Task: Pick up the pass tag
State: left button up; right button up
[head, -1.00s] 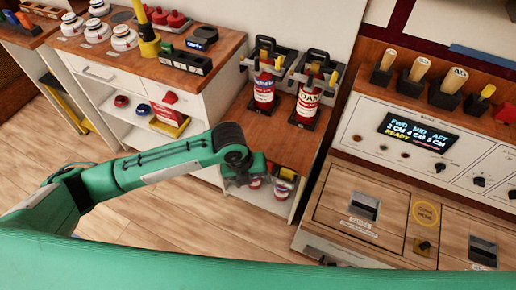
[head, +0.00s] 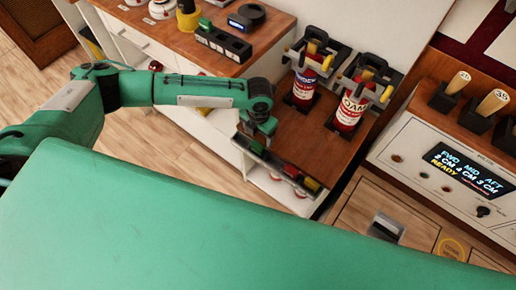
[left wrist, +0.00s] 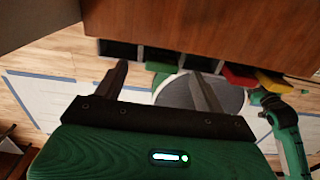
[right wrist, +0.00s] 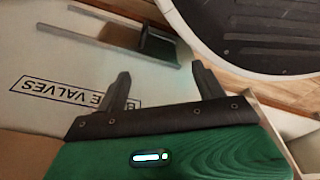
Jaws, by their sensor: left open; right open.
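A dark rack with coloured tags runs along the front edge of the wooden shelf, below the bottles. No lettering is readable, so I cannot tell which is the pass tag. My left gripper (head: 258,130) is over the rack's left end, pointing down. In the left wrist view its open, empty fingers (left wrist: 158,70) lie before the dark slots and a green piece (left wrist: 160,67). My right gripper (right wrist: 161,70) is open and empty near a "VALVES" panel.
Two red-and-white bottles (head: 348,112) stand in holders on the wooden shelf (head: 300,133). A counter (head: 268,55) with a dark block (head: 225,43) is to the left. A console (head: 440,170) with a lit display is at the right.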

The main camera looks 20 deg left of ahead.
aim_at(258, 145)
pick_arm(q)
jog(key=shift+s+f, duration=0.2)
jog(key=shift+f, duration=0.85)
jog(key=shift+s+f, duration=0.15)
jog(key=shift+f, duration=0.9)
jog(key=shift+s+f, duration=0.2)
jog(key=shift+f, duration=0.85)
jog(key=c, duration=1.1)
